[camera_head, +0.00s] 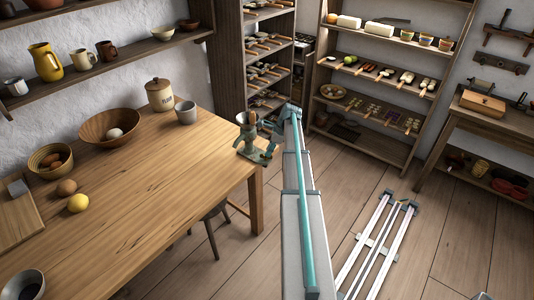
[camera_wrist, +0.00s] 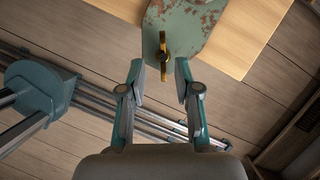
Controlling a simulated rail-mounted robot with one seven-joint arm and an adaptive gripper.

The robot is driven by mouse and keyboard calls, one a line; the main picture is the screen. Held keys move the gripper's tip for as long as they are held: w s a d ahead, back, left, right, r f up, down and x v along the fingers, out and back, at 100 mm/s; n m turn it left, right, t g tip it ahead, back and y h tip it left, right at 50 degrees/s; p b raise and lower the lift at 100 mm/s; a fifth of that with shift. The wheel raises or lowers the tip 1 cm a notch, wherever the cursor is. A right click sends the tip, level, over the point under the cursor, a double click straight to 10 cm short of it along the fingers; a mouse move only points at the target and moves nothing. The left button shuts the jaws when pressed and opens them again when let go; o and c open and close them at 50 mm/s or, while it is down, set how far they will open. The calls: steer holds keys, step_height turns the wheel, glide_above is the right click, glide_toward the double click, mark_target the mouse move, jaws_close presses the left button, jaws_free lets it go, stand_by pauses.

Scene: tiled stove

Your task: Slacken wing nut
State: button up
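The brass wing nut (camera_wrist: 163,56) shows in the wrist view against the green, rust-spotted clamp of the grinder (camera_wrist: 205,25). Its long wings run nearly up and down in the picture. My gripper (camera_wrist: 159,78) is open, with one fingertip on each side of the wing nut's lower part and gaps on both sides. I cannot tell whether the fingertips reach its depth. In the head view the green hand grinder (camera_head: 247,138) stands at the table's right corner. The wing nut is not discernible there.
The wooden table (camera_head: 150,190) carries a bowl (camera_head: 108,126), a flour jar (camera_head: 160,95), a mug (camera_head: 186,112) and a lemon (camera_head: 78,203). A stool (camera_head: 210,215) is partly under the table. Shelves (camera_head: 375,85) stand behind. Floor right of the table is mostly open.

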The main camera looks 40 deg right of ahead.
steer(key=shift+p+x, duration=0.35)
steer(key=shift+x, duration=1.45)
jaws_close()
